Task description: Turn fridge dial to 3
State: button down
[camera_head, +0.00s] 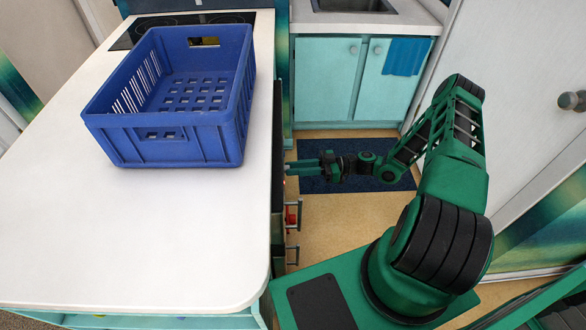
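My gripper (303,168) is at the end of my green and black arm, pointing left toward the side of the white counter. Its fingertips reach close to the counter's side and show small, so I cannot tell how far apart they are or whether they touch anything. No fridge dial can be made out, and no number is readable. The front of the unit under the counter is seen almost edge-on and is mostly hidden by the countertop.
A blue crate (180,150) stands on the white counter (140,230). Handles and a small red thing (291,217) stick out below the counter's right edge. A dark blue mat (395,182) lies before turquoise cabinets (325,80). A white door (520,110) stands at right.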

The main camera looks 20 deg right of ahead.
jog(key=shift+w, duration=0.15)
jog(key=shift+m, duration=0.3)
jog(key=m, duration=0.6)
jog(key=m+t, duration=0.1)
jog(key=m, duration=1.2)
jog(key=shift+d+f+m, duration=0.15)
jog(key=shift+f+m, duration=0.15)
jog(key=shift+m, duration=0.1)
jog(key=shift+s, duration=0.2)
jog(key=c, duration=1.5)
grip_release()
jog(key=shift+r, duration=0.1)
